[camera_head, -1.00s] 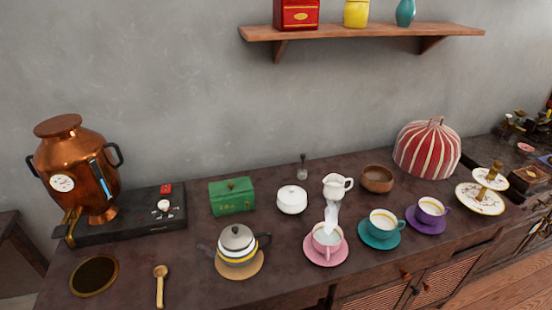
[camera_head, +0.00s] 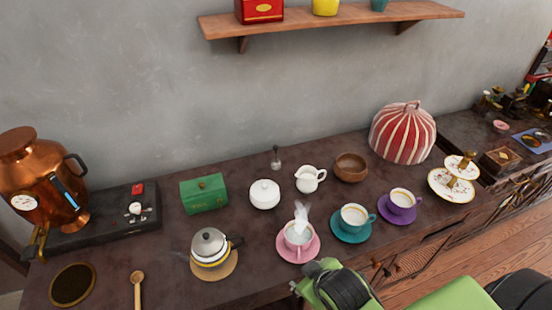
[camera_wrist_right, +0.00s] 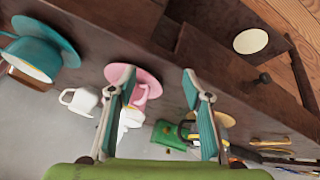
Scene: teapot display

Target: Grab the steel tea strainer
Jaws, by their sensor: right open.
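A small steel-grey piece with an upright stem (camera_head: 276,157) stands at the back of the counter near the wall. It looks like the tea strainer, but it is too small to be sure. My right gripper (camera_head: 308,278) is at the counter's front edge, near the pink cup and saucer, well short of that piece. In the right wrist view its two teal-padded fingers (camera_wrist_right: 157,73) are apart with nothing held. I cannot make out the strainer in that view. My left gripper is not in view.
The pink cup (camera_head: 299,235) steams on its saucer. The white creamer (camera_head: 308,181), white lidded bowl (camera_head: 264,195), teapot (camera_head: 209,246) and green box (camera_head: 204,195) stand around. Teal (camera_head: 354,215) and purple (camera_head: 401,201) cups are to the right. A shelf (camera_head: 335,20) hangs above.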

